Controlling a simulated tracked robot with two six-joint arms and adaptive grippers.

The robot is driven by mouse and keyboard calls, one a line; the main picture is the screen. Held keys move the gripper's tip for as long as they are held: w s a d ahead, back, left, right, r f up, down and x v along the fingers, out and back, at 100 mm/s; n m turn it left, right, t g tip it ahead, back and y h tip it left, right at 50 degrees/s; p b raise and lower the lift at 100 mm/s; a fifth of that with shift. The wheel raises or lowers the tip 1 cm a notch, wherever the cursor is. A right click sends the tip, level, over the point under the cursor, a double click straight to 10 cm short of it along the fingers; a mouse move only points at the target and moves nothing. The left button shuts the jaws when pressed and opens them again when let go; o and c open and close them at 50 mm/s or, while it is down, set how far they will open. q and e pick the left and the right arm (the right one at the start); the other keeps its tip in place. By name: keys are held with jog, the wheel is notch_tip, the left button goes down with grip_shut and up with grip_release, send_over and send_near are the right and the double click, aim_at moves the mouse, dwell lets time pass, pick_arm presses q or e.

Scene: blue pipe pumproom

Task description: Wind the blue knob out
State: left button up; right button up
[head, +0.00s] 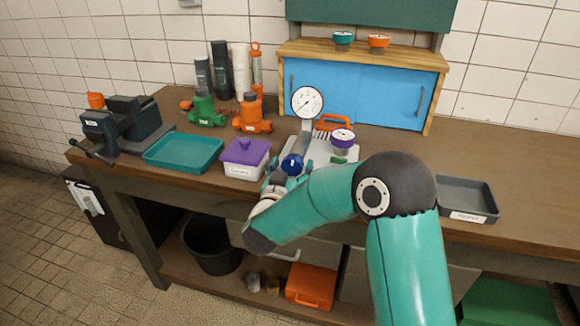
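The blue knob (292,164) sits at the front of a grey plate assembly (314,148) on the bench. A round white dial gauge (307,102) stands upright behind it. My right arm reaches in from the lower right, and my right gripper (276,182) is just in front of and below the knob. The wrist and arm hide much of the gripper. I cannot tell whether its fingers touch the knob or how far they are open. My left gripper is out of view.
A grey tray (467,199) lies farther right. A blue-doored cabinet (358,88) stands behind.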

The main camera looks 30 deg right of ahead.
jog(key=c, duration=1)
jog(key=shift+r+n+p, duration=0.1)
jog(key=shift+n+p, duration=0.45)
jog(key=shift+n, duration=0.25)
jog(key=shift+c, duration=0.2)
jog(key=shift+n, duration=0.4)
jog(key=o, duration=1.2)
